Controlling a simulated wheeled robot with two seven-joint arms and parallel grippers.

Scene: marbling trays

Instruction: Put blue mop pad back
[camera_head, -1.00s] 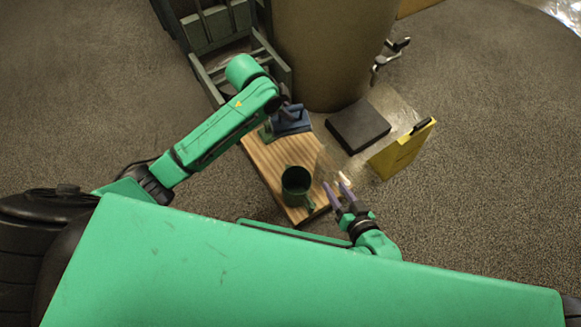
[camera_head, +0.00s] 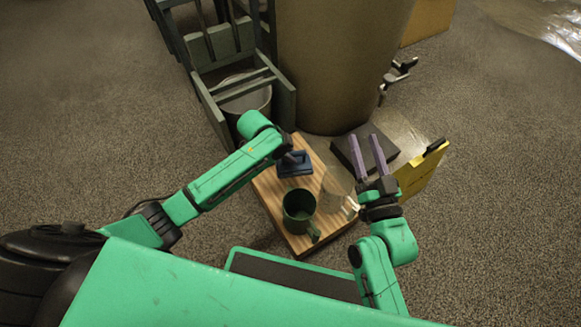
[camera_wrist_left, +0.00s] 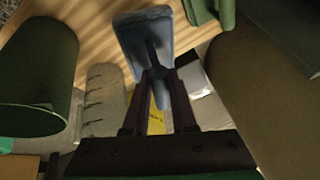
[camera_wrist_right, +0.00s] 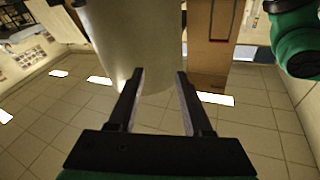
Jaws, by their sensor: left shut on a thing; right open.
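The blue mop pad (camera_head: 295,166) is over the far part of the wooden board (camera_head: 285,184) in the head view. My left gripper (camera_head: 288,158) is shut on its upright handle. In the left wrist view, the pad (camera_wrist_left: 143,28) shows beyond the fingertips (camera_wrist_left: 158,76), with the wood behind it. I cannot tell whether the pad touches the board. My right gripper (camera_head: 368,152) is open and empty, in front of the dark slab in the head view. Its spread fingers (camera_wrist_right: 160,78) show nothing between them in the right wrist view.
A green mug (camera_head: 298,207) stands on the board's near part, with a clear vessel (camera_head: 337,187) beside it. A large drum (camera_head: 335,80) and a grey-green frame (camera_head: 205,92) stand behind.

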